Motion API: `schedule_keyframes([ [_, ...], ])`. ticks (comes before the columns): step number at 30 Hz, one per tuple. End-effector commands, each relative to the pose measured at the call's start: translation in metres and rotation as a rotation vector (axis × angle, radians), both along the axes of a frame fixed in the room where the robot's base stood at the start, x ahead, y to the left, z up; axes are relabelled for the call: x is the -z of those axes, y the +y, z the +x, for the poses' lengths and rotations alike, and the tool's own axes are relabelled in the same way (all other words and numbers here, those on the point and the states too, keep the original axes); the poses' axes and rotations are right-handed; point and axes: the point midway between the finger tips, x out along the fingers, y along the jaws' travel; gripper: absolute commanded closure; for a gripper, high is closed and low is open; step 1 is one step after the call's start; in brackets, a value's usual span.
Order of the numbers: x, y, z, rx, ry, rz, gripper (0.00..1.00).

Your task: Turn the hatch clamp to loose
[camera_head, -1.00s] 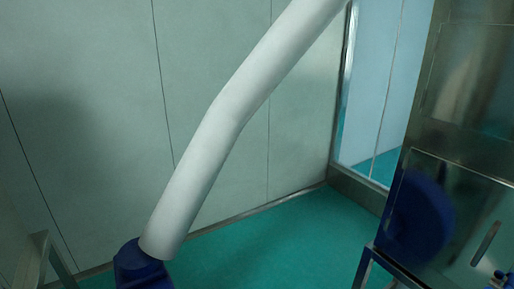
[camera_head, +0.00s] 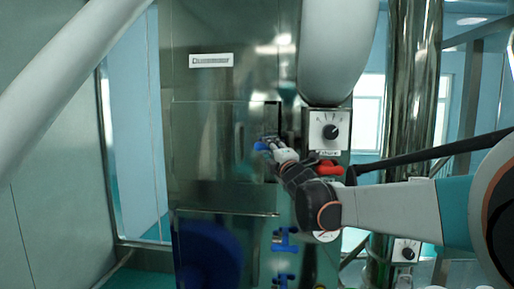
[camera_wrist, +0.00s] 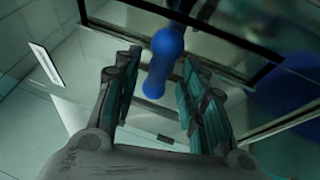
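The hatch clamp is a blue handle (camera_head: 261,146) on the metal cabinet front, beside the edge of the hatch panel (camera_head: 215,140). It is small and partly hidden by my gripper in the head view. My gripper (camera_head: 272,143) is at the clamp, reaching in from the right. In the wrist view the blue handle (camera_wrist: 165,55) is a rounded bar standing between the two fingers of my gripper (camera_wrist: 160,92). The fingers are spread, with a gap visible on both sides of the handle. I cannot tell the clamp's turn position.
More blue clamps (camera_head: 285,239) sit lower on the cabinet. A dial box (camera_head: 330,131) and a red handle (camera_head: 326,168) are close to the right of my gripper. A large pale pipe (camera_head: 338,50) hangs above, and a metal column (camera_head: 412,85) stands at the right.

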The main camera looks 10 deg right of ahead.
Motion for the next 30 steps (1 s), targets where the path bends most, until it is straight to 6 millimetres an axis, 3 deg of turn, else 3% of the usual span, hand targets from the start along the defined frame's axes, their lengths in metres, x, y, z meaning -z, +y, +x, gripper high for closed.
schedule_keyframes([
  [5, -0.002, 0.0008, 0.0105, 0.0, 0.0, 0.001, 0.61],
  [14, -0.0017, 0.001, 0.0119, 0.001, 0.0, 0.001, 0.61],
  [19, -0.0018, 0.0009, 0.0117, 0.001, 0.0, 0.001, 0.97],
  [20, -0.0018, 0.0009, 0.0117, 0.001, 0.0, 0.001, 1.0],
  [30, -0.0007, 0.0012, 0.0117, 0.0, -0.006, 0.02, 1.0],
])
